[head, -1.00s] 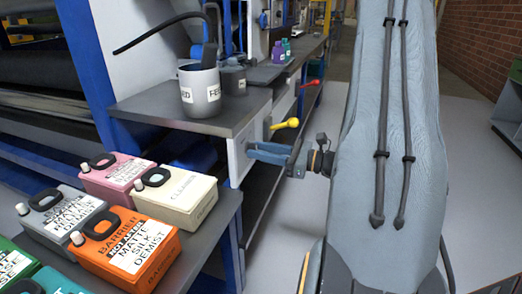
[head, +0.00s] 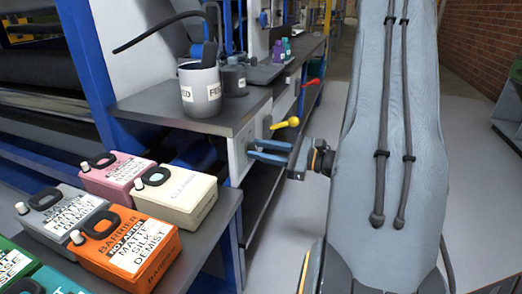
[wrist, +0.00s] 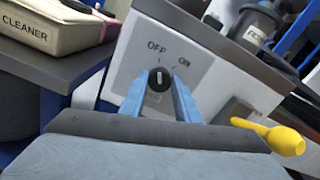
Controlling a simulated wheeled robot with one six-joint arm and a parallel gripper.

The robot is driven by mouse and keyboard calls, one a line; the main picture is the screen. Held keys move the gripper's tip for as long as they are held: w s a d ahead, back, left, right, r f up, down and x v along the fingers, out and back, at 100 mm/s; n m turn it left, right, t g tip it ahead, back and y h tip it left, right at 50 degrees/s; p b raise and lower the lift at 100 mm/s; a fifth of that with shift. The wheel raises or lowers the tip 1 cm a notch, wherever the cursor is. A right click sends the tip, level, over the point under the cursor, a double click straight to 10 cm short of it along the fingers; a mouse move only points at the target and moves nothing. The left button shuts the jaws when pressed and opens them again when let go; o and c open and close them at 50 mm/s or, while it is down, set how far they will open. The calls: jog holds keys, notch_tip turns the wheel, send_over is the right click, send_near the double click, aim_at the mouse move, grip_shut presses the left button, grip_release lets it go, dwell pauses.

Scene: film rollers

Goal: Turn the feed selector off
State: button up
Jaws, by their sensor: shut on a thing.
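The feed selector is a round black knob (wrist: 159,79) with a white pointer mark, on a pale panel (wrist: 206,75) printed OFF and ON. In the wrist view the mark points roughly up the picture, near the OFF side; its exact setting is hard to tell. My gripper (wrist: 160,88) is shut on the knob, one blue-grey finger on each side. In the head view my gripper (head: 268,152) reaches left to the panel (head: 240,155) at the bench end, and the fingers hide the knob.
A yellow-handled lever (head: 287,123) sticks out beside the panel, close to my gripper; a red lever (head: 312,82) is farther back. Cleaner (head: 178,195) and orange (head: 125,248) jugs stand on the lower shelf. A feed cup (head: 200,92) sits on the bench above. The floor aisle is clear.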

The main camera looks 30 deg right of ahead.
jog(key=o, duration=1)
jog(key=shift+o, duration=0.2)
jog(key=v, duration=0.7)
jog(key=shift+s+d+p, duration=0.3)
jog(key=shift+p, duration=0.1)
